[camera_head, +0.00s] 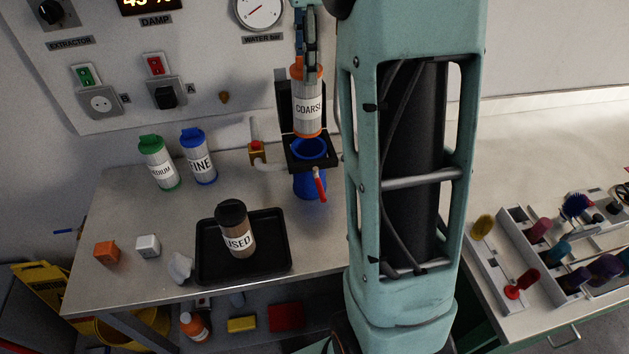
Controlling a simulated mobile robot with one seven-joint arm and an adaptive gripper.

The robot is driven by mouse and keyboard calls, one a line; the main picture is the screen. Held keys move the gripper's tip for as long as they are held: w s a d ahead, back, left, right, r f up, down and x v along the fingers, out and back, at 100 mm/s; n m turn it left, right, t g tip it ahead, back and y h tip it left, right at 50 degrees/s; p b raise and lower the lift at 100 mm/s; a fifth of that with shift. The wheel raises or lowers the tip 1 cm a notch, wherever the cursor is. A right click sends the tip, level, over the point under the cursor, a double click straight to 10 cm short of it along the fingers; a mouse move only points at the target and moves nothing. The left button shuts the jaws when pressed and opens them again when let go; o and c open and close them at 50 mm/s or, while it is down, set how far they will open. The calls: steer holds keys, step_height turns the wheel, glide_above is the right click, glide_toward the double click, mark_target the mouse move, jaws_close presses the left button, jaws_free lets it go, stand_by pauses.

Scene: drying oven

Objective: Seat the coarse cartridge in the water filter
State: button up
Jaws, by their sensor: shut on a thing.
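The coarse cartridge (308,107), white with orange ends and a "COARSE" label, is held upright above the water filter. My gripper (308,62) is shut on its orange top. The water filter (309,150) is a blue open housing in a black bracket at the back of the bench. The cartridge's lower end is just over the housing's opening in this view; I cannot tell whether it has entered. A red-handled valve (320,184) is at the filter's front right, and another red-topped valve (257,152) is on the pipe at its left.
A green-capped medium cartridge (158,163) and a blue-capped fine cartridge (199,156) stand to the left. A used cartridge (237,232) stands in a black tray (274,248). Orange (107,252) and white (148,246) blocks lie front left. My arm hides the bench right of the filter.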

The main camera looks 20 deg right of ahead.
mark_target(308, 88)
steer(key=shift+d, duration=0.15)
step_height(308, 88, down, 18)
steer(key=shift+b, duration=0.4)
steer(key=shift+f, duration=0.1)
steer(key=o, duration=1.6)
steer(key=shift+o, duration=0.2)
step_height(308, 88, up, 12)
steer(key=shift+r, duration=0.15)
